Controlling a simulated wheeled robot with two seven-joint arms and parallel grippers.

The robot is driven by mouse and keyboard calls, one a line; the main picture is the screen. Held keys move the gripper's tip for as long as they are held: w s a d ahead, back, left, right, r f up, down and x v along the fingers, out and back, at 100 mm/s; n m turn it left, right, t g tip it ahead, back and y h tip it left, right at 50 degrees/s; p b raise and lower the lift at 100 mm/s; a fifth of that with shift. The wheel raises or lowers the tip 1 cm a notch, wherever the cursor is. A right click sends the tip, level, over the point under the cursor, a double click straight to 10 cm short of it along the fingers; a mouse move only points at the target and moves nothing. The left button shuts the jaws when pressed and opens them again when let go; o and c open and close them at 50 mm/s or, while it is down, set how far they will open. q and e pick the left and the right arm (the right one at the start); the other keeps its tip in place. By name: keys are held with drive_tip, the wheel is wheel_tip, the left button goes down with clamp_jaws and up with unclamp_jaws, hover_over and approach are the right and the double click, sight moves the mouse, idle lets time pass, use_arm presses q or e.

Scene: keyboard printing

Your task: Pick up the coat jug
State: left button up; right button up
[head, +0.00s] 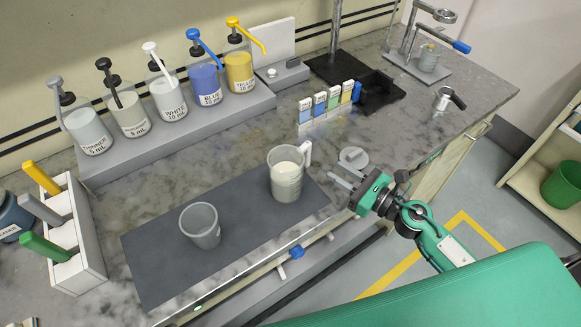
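A clear jug (285,180) with pale, off-white contents and a white handle on its right side stands upright on the dark grey mat (160,270). I take it for the coat jug, but no label shows on it. My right gripper (337,180), on a green arm, is to the right of the jug, beyond the mat's right end. It points left towards the jug and appears apart from it. Its fingers look small and overlapped, so their opening is unclear. My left gripper is not in view.
An empty grey cup (201,226) stands on the mat left of the jug. A grey round lid-like piece (354,157) lies close to my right gripper. Several pump bottles (205,82) stand on a raised shelf behind. A white rack (82,235) is at left.

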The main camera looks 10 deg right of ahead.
sight(310, 155)
drive_tip(key=p+x, duration=0.2)
drive_tip(key=x, duration=0.3)
drive_tip(key=shift+w+a, duration=0.2)
drive_tip(key=shift+w, duration=0.2)
drive_tip(key=p+x, duration=0.2)
drive_tip(key=x, duration=0.2)
drive_tip(key=shift+w+a+f, duration=0.15)
drive_tip(key=shift+w+a, duration=0.1)
drive_tip(key=shift+w, duration=0.2)
clamp_jaws()
